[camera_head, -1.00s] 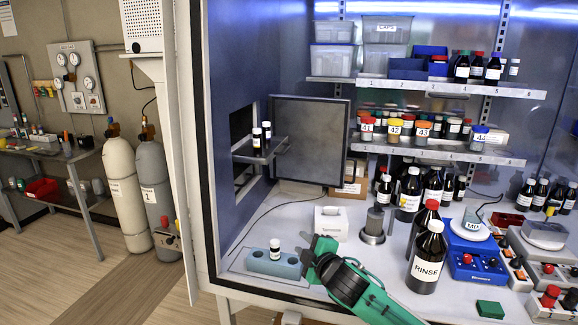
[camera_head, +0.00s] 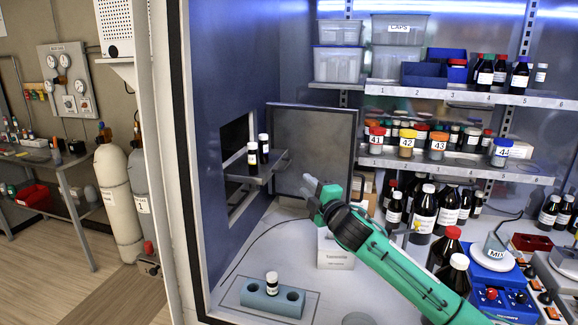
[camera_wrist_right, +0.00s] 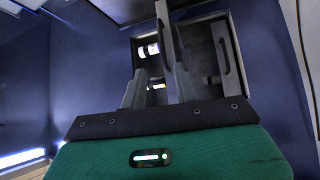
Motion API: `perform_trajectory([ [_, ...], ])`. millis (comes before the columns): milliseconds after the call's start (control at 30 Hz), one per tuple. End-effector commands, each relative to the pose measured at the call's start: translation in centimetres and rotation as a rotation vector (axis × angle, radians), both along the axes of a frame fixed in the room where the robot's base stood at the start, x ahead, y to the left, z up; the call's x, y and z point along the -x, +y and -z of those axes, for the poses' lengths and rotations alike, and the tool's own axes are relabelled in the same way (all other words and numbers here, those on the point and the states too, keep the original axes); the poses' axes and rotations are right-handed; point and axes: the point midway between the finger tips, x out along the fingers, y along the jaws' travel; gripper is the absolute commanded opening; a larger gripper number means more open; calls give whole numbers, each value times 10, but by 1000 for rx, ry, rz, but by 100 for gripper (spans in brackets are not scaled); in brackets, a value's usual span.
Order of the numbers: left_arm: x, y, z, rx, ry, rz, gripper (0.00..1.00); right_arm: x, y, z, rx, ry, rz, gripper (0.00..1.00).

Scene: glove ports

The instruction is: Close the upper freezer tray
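The upper freezer tray (camera_head: 262,176) sticks out of an opening in the blue left wall in the head view, with two white-capped dark vials (camera_head: 252,156) on it. My right gripper (camera_head: 318,190) is in the air to the right of the tray, apart from it, fingers pointing left. The wrist view shows two spread fingers (camera_wrist_right: 159,90) with nothing held. Whether the fingers overlap the tray in depth is unclear. My left gripper is not in view.
A dark grey door panel (camera_head: 315,135) stands open behind the tray. A blue block (camera_head: 258,299) with one vial sits on the bench below. A white box (camera_head: 335,250) is beneath my right arm. Shelves with bottles fill the right side.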

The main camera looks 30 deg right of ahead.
Motion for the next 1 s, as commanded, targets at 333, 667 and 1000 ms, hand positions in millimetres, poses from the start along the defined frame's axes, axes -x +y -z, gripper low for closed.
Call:
perform_trajectory([
  [333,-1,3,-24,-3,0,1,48,-56,-5,-11,-3,0,1,31],
  [667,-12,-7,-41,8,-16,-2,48,-101,-9,-15,-2,1,1,31],
  [1000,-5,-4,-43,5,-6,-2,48,-114,-9,-15,-1,1,0,31],
])
